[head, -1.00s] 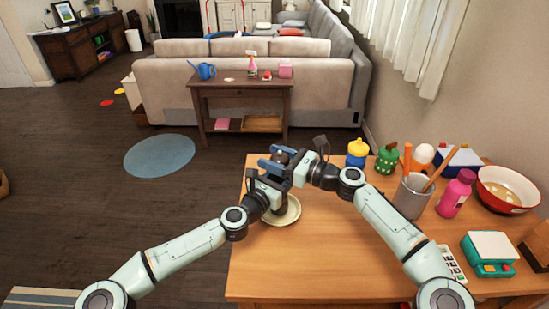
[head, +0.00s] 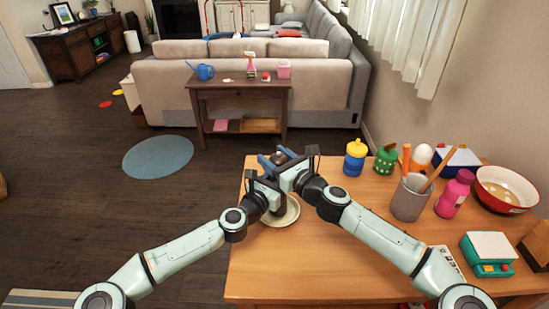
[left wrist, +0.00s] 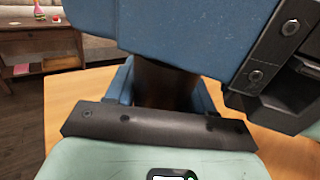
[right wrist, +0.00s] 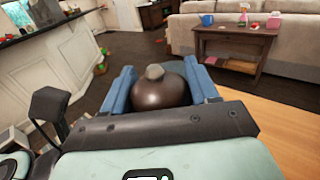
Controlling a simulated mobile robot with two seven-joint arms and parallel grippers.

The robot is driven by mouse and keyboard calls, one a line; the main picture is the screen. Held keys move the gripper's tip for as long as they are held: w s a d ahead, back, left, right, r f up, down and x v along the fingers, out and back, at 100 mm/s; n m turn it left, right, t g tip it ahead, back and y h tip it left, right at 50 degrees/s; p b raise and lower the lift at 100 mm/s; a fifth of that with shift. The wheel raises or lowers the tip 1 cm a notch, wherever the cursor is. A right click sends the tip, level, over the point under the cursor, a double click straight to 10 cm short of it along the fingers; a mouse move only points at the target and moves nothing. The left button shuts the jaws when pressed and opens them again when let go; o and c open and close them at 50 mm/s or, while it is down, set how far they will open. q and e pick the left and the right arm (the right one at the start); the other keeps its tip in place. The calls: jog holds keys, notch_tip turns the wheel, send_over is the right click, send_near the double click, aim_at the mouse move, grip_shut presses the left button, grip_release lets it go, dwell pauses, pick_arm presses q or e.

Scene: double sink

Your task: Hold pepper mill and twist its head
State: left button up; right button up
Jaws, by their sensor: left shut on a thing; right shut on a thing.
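The dark brown pepper mill (head: 285,154) stands upright over a pale plate (head: 291,214) near the left edge of the wooden table; the grippers hide most of it, and I cannot tell if its base touches the plate. My left gripper (left wrist: 165,88) is shut on its dark body, lower down. My right gripper (right wrist: 161,92) is shut on its round head, with a blue finger on each side. The head, with a grey knob on top (right wrist: 155,72), shows clearly in the right wrist view.
On the table's right side are a yellow-and-blue bottle (head: 355,158), a green container (head: 385,160), a grey cup (head: 409,200), a pink bottle (head: 454,195), a red-rimmed bowl (head: 506,190) and a teal-based scale (head: 489,252). The table's front middle (head: 310,265) is clear.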

jog(key=o, duration=1)
jog(key=v, duration=1.2)
